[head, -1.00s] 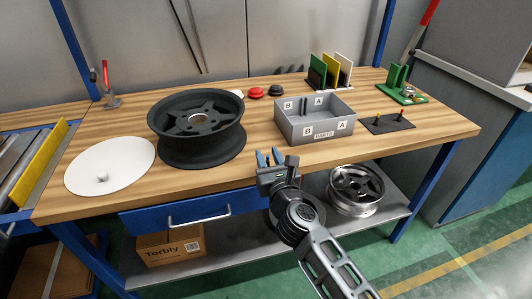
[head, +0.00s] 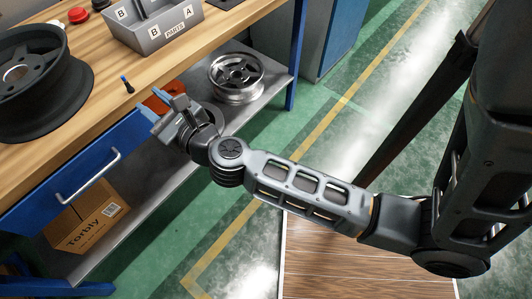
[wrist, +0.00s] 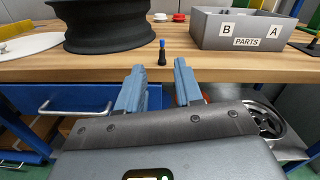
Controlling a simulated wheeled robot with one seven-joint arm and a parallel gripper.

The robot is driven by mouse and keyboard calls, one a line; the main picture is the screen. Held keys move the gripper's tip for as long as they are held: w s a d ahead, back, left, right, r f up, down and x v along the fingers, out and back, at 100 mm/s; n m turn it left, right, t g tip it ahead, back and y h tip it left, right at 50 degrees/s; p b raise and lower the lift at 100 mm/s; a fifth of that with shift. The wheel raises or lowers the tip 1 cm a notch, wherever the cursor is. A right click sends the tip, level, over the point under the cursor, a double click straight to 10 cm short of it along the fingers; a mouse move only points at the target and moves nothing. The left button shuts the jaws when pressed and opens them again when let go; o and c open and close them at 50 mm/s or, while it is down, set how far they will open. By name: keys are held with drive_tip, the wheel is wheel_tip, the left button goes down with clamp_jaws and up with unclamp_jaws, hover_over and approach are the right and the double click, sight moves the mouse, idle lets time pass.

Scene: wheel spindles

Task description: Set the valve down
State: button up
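The valve (head: 128,84) is a small black stem with a blue cap. It stands upright on the wooden bench (head: 56,140) near its front edge, between the dark wheel rim and the parts box. In the wrist view the valve (wrist: 162,53) stands just beyond my fingertips, centred on the gap and touching neither finger. My gripper (head: 162,104) is at the bench's front edge. Its two blue-grey fingers are apart with nothing between them in the wrist view (wrist: 158,82).
The dark wheel rim (head: 40,88) is left of the valve. The grey parts box (head: 152,29) stands behind and to the right. A blue drawer with a handle (wrist: 76,108) lies below the bench edge. A silver wheel (head: 237,77) sits on the lower shelf.

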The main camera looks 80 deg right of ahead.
drive_tip(key=s+a+r+m+y, duration=0.2)
drive_tip(key=s+a+m+y, duration=0.3)
drive_tip(key=s+m, duration=0.7)
drive_tip(key=s+a+r+m+y, duration=0.1)
drive_tip(key=s+a+m+y, duration=0.3)
drive_tip(key=s+a+m, duration=0.5)
drive_tip(key=s+m, duration=0.4)
drive_tip(key=m, duration=0.7)
drive_tip(key=shift+a+r+m+y, duration=0.3)
drive_tip(key=shift+r+y, duration=0.1)
drive_tip(key=shift+o, duration=1.1)
drive_tip(key=shift+s+a+r+n, duration=0.1)
drive_tip(key=shift+s+n, duration=0.25)
drive_tip(key=shift+n, duration=0.25)
